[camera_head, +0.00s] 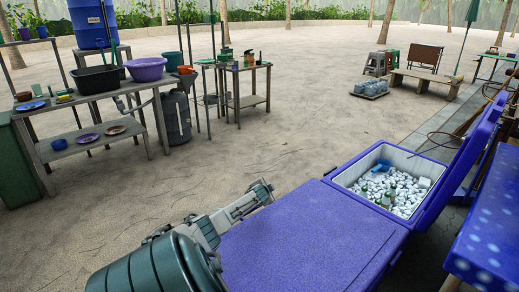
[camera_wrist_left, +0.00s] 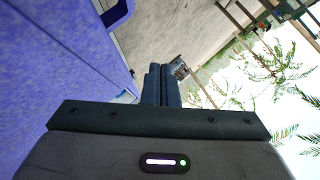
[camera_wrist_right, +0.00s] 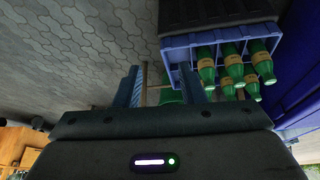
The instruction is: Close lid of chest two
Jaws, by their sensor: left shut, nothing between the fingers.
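A blue-purple chest stands at the bottom right of the head view. Its left section is covered by a flat closed lid (camera_head: 300,240). Its right section (camera_head: 345,183) is open, showing white ice, bottles and a blue scoop. The raised lid (camera_head: 462,165) stands tilted up along the right side of that section. My left gripper (camera_head: 265,190) is shut and empty, at the far left edge of the closed lid. Its closed fingers show in the left wrist view (camera_wrist_left: 162,85), beside a blue-purple surface. My right gripper (camera_wrist_right: 160,88) is open in the right wrist view; the head view does not show it.
A blue crate of green bottles (camera_wrist_right: 230,65) lies ahead of my right gripper. A blue spotted table (camera_head: 490,235) is close to the raised lid. A table with basins (camera_head: 95,95) stands at left. The sandy floor between is clear.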

